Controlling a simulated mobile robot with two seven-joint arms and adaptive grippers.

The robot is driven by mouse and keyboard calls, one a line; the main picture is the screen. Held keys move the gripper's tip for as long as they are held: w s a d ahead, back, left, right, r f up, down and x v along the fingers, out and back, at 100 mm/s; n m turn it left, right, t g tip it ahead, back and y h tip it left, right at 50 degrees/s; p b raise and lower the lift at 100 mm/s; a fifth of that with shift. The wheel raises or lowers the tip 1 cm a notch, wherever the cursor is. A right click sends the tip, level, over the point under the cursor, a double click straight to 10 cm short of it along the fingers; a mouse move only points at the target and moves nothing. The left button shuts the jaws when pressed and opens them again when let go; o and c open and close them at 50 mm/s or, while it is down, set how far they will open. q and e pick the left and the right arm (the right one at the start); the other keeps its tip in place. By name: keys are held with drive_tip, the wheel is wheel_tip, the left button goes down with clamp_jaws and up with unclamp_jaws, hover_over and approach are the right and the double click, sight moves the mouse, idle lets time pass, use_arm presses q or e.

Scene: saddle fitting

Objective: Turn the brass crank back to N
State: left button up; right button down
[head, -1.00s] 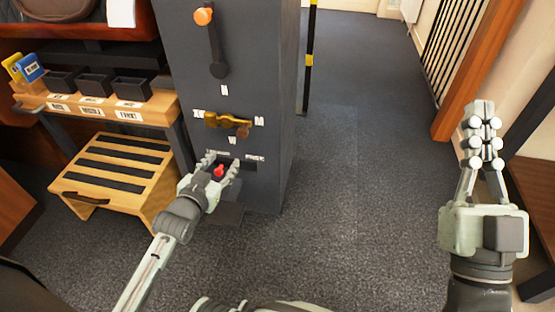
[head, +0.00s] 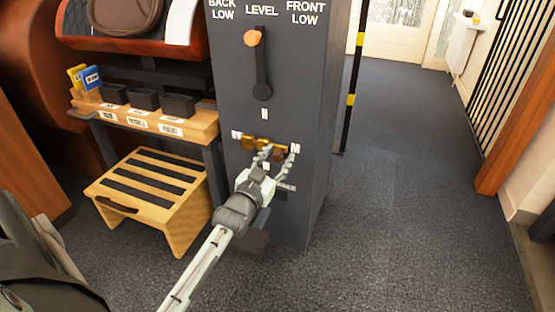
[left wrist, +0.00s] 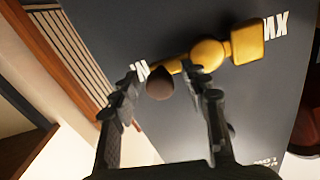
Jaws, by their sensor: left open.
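The brass crank (head: 248,141) is on the dark grey column, its arm lying roughly level and reaching right toward the M label (head: 295,148). The N-like label (head: 265,113) is above it. My left gripper (head: 274,154) is open at the right end of the crank and partly hides it. In the left wrist view the crank's brass block (left wrist: 246,42) is at upper right, and its dark brown knob (left wrist: 160,87) appears between the two open fingers (left wrist: 160,75). I cannot tell whether the fingers touch it. My right gripper is out of view.
A lever with an orange knob (head: 253,39) is higher on the column. A wooden shelf with small black bins (head: 145,99) and a striped step stool (head: 150,188) stand left. Carpet floor (head: 400,220) is clear on the right.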

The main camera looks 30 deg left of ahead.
use_arm(q)
drive_tip(key=shift+c, duration=0.3)
clamp_jaws()
idle(0.3)
